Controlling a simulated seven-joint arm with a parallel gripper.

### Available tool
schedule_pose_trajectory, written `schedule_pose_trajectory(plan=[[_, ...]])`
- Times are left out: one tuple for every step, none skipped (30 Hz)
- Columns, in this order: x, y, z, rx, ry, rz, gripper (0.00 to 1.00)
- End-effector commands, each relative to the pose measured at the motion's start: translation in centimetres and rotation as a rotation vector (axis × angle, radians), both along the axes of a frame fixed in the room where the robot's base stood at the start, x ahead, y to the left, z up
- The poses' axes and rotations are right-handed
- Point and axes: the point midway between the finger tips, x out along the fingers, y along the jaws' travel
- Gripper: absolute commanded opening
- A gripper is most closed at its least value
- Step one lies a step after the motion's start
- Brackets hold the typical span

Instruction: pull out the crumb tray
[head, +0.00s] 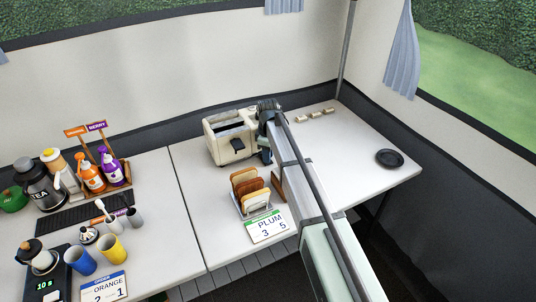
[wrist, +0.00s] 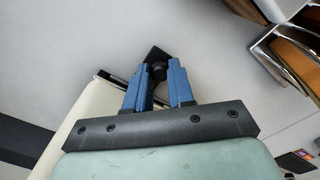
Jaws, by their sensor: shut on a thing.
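A flat black plate (wrist: 155,53) shows just beyond the knob. The toaster's pale body (wrist: 90,115) lies left of the fingers. The crumb tray itself cannot be clearly made out.
A toast rack (head: 250,190) with slices stands close in front of the toaster, behind a PLUM card (head: 266,226). Small pale blocks (head: 315,114) lie at the back right. A black disc (head: 389,158) lies at the right. The counter between them is mostly clear.

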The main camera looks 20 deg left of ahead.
Motion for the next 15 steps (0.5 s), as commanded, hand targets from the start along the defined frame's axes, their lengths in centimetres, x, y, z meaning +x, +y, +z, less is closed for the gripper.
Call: schedule_pose_trajectory(plan=[[0.01, 0.0, 0.0, 0.0, 0.0, 0.0, 0.12], [0.01, 0.0, 0.0, 0.0, 0.0, 0.0, 0.09], [0.01, 0.0, 0.01, 0.0, 0.0, 0.0, 0.05], [0.01, 0.0, 0.01, 0.0, 0.0, 0.0, 0.02], [0.02, 0.0, 0.01, 0.0, 0.0, 0.0, 0.0], [0.02, 0.0, 0.01, 0.0, 0.0, 0.0, 0.0], [0.02, 0.0, 0.01, 0.0, 0.0, 0.0, 0.0], [0.02, 0.0, 0.01, 0.0, 0.0, 0.0, 0.0], [0.02, 0.0, 0.01, 0.0, 0.0, 0.0, 0.0], [0.02, 0.0, 0.01, 0.0, 0.0, 0.0, 0.0], [0.02, 0.0, 0.01, 0.0, 0.0, 0.0, 0.0], [0.02, 0.0, 0.01, 0.0, 0.0, 0.0, 0.0], [0.02, 0.0, 0.01, 0.0, -0.001, 0.0, 0.0], [0.02, 0.0, 0.01, 0.0, -0.001, 0.0, 0.0], [0.02, 0.0, 0.01, 0.0, -0.001, 0.0, 0.0]])
